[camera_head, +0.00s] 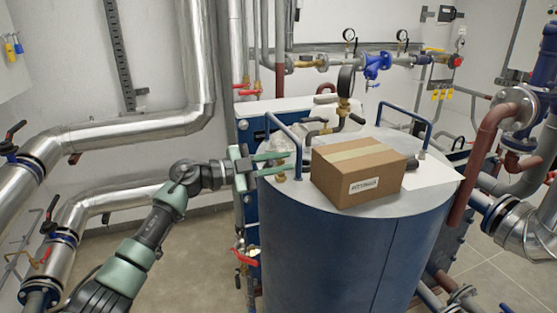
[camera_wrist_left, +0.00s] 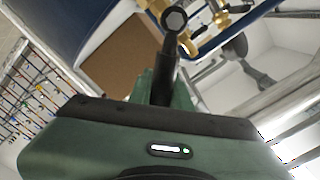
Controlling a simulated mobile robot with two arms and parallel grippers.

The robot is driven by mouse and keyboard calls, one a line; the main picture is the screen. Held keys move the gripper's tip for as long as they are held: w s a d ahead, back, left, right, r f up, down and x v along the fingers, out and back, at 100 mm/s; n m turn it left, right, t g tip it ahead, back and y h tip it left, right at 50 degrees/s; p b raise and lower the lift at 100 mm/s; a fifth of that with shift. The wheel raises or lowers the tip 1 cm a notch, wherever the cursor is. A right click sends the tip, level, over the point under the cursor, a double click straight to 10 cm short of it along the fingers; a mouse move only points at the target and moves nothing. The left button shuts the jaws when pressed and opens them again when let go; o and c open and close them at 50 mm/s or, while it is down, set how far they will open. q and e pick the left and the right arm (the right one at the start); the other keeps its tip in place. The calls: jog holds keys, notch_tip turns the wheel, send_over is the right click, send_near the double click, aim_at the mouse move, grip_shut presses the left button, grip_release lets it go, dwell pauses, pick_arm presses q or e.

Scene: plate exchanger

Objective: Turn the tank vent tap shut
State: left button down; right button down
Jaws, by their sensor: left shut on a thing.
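The tank vent tap sits on the rim of the blue tank's grey lid. In the head view a small brass part of it (camera_head: 280,178) shows just below my left gripper's fingertips, and its lever is hidden. My left gripper (camera_head: 274,163) reaches in from the left, level above the lid's left edge. In the left wrist view the tap's black lever (camera_wrist_left: 166,68) with a hex nut at its end runs between my green fingers (camera_wrist_left: 163,95), which are shut on it. How far the tap is turned is unclear. My right gripper is not in view.
A cardboard box (camera_head: 358,172) stands on the tank lid (camera_head: 315,200), right of the gripper. A blue rail (camera_head: 283,128) arches close behind the fingers. A red-handled valve (camera_head: 245,258) is below left.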

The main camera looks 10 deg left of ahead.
pick_arm(q)
jog(key=f+m+b, duration=0.1)
jog(key=m+b, duration=0.1)
jog(key=s+f+m+b, duration=0.1)
jog(key=f+m+b, duration=0.1)
jog(key=m, duration=0.1)
jog(key=d+f+m+b, duration=0.1)
jog(key=f+m+b, duration=0.1)
jog(key=m+b, duration=0.1)
jog(key=shift+s+f, duration=0.1)
jog(key=shift+s, duration=0.2)
jog(key=shift+m, duration=0.3)
jog(key=c, duration=1.3)
grip_release()
